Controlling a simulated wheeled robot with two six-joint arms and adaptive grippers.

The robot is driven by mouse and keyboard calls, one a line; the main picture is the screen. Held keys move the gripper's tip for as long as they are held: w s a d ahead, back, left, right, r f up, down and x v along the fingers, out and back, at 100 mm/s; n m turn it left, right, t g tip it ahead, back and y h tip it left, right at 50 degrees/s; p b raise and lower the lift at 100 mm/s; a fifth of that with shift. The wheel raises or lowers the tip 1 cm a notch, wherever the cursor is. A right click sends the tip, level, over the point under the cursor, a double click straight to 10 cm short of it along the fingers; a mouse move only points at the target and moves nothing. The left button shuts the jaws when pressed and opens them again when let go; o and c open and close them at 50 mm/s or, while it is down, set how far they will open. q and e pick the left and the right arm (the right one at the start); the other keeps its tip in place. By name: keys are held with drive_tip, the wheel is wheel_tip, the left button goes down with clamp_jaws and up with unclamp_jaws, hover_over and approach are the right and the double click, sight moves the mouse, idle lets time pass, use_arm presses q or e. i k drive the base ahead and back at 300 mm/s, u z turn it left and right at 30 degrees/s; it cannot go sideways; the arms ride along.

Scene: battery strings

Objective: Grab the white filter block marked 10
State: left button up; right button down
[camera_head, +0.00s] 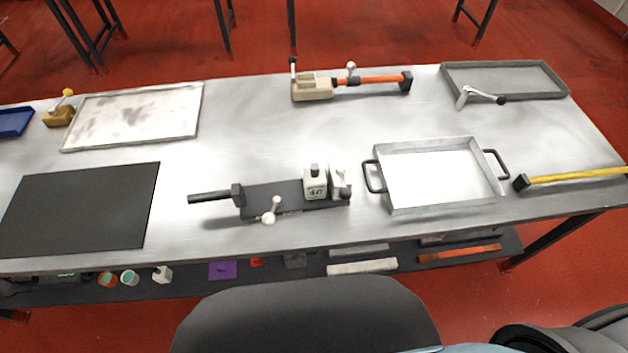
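A white block (315,184) with a dark top knob and a small dark-marked label stands on the right part of a dark device plate (290,197) in the middle of the table. The label is too small to read surely. A second pale piece (337,180) stands right beside it, and its marking cannot be read. A small white block (162,274) sits on the lower shelf at the left, with no legible number. Neither of my grippers is in view.
The metal table (250,135) also holds a black mat (80,208), a metal tray with handles (386,197), a yellow-handled tool (575,177) and an orange-handled device (368,80). Several small items lie on the lower shelf (390,257). Bare tabletop lies behind the dark plate.

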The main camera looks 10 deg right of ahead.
sight(314, 175)
drive_tip(key=u, duration=1.25)
drive_tip(key=k, duration=1.25)
drive_tip(key=z, duration=1.95)
drive_tip(key=i, duration=0.5)
drive_tip(key=u, duration=0.05)
